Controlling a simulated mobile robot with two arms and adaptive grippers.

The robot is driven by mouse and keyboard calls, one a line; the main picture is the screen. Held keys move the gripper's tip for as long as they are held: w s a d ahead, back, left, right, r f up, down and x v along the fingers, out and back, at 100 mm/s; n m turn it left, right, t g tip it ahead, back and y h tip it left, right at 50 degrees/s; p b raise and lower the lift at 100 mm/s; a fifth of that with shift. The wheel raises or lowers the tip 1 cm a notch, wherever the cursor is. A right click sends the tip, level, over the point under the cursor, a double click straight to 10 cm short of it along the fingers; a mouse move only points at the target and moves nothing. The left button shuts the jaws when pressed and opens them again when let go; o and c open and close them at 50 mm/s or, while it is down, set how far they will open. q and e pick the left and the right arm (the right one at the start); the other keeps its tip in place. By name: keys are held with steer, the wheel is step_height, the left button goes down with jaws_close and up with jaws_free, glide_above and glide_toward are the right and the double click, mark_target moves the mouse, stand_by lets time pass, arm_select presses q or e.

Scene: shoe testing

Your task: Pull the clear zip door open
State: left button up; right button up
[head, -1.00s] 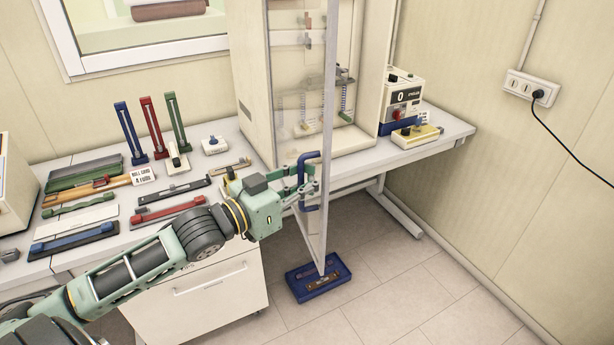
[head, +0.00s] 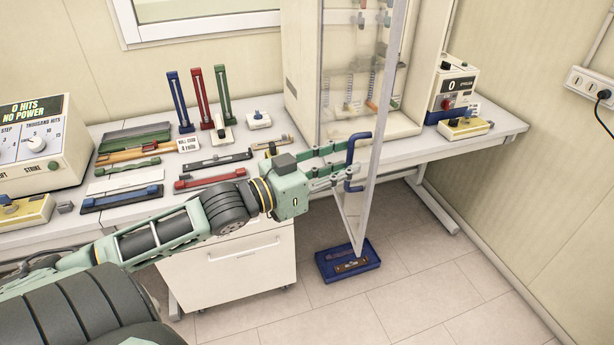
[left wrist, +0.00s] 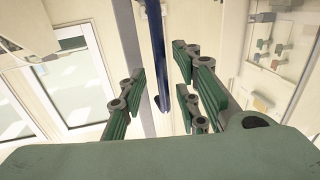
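The clear zip door (head: 378,120) is a see-through panel in a pale frame. It stands swung out from the cream cabinet (head: 305,75), its lower corner over the floor. Its blue bar handle (head: 352,160) faces my left gripper (head: 345,163). That gripper is open, its fingers spread at the handle. In the left wrist view the blue handle (left wrist: 159,60) shows between the parted fingers (left wrist: 160,85), with a gap visible on each side. My right gripper is out of view.
A blue tray (head: 347,262) lies on the floor below the door. Stands, bars and gauges crowd the bench (head: 185,238) at left. The right floor is clear.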

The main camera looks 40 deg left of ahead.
arm_select(q)
steer(key=v, duration=0.9)
steer(key=shift+s, duration=0.1)
stand_by(0.5)
